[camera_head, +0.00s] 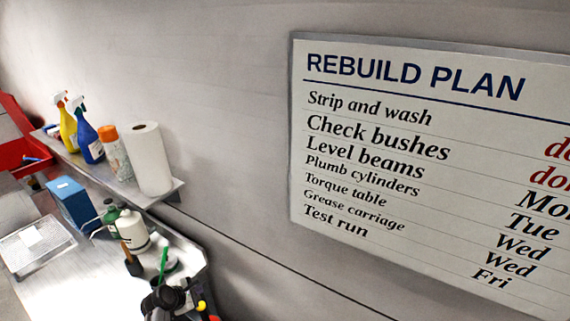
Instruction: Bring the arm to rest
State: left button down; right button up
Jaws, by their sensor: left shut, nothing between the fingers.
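My left gripper (168,297) is a small dark shape at the bottom edge of the view, over the near right part of the metal bench (85,285). It is shut, with nothing seen held in it. A green stick-like thing (163,262) stands just behind it; the gripper partly hides that area. Most of the left arm is out of view. My right gripper is not in view.
A wall shelf (160,194) holds a yellow spray bottle (68,127), a blue one (88,146), an orange-capped can (114,155) and a paper roll (150,160). A blue box (72,206), white container (133,232) and tray (35,245) stand on the bench. A whiteboard (430,170) hangs right.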

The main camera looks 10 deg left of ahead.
pick_arm(q)
jog(key=shift+s+m, duration=0.1)
jog(key=shift+m, duration=0.8)
jog(key=s+d+r+m+y+p, duration=0.1)
jog(key=s+d+r+m+y, duration=0.15)
jog(key=r+m, duration=0.75)
jog(key=s+d+r+m+y, duration=0.1)
jog(key=s+r+m, duration=0.3)
jog(key=r+m, duration=0.6)
jog(key=s+d+r+m+p, duration=0.1)
jog(key=s+d+m+p, duration=0.1)
jog(key=s+d, duration=0.45)
jog(key=s+d+r+m+p, duration=0.15)
jog(key=s+d, duration=0.25)
jog(key=s, duration=0.6)
jog(key=s+d+f+g+p, duration=0.1)
jog(key=s+f, duration=0.2)
jog(key=s, duration=0.3)
jog(key=s+d+f+g+h+p, duration=0.1)
jog(key=s+f+g, duration=0.1)
jog(key=s, duration=0.4)
jog(key=s+d+f+g+p, duration=0.1)
jog(key=s+f+g, duration=0.1)
jog(key=s+f, duration=0.2)
jog(key=s+m, duration=0.1)
jog(key=s, duration=0.2)
jog(key=shift+d+f+p, duration=0.4)
jog(key=shift+s+h, duration=0.1)
jog(key=shift+h, duration=0.15)
